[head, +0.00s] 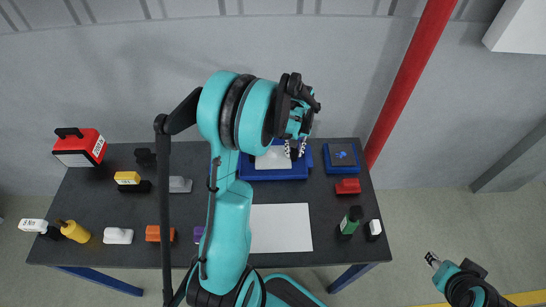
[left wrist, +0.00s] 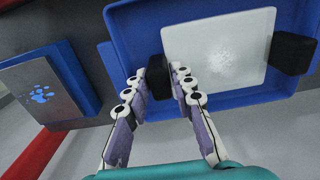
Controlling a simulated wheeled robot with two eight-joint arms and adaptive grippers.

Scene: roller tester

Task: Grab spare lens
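The plate that looks like the lens is a pale, rounded rectangle (left wrist: 220,45) with a black block at each end. It lies in a blue tray (left wrist: 118,18) at the table's back, also visible in the head view (head: 252,171). My left gripper (head: 294,151) is over the tray. In the left wrist view its fingertips (left wrist: 157,70) are on either side of the near black block (left wrist: 155,88). They look open, with contact unclear. The arm hides part of the tray in the head view. My right gripper (head: 433,260) is at the lower right, too small to judge.
A blue box with a droplet mark (head: 341,156) stands right of the tray. A white sheet (head: 281,228) lies in front. A red block (head: 348,186) and a green bottle (head: 350,222) are at the right. Several small items fill the left side. A red post (head: 408,80) rises behind.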

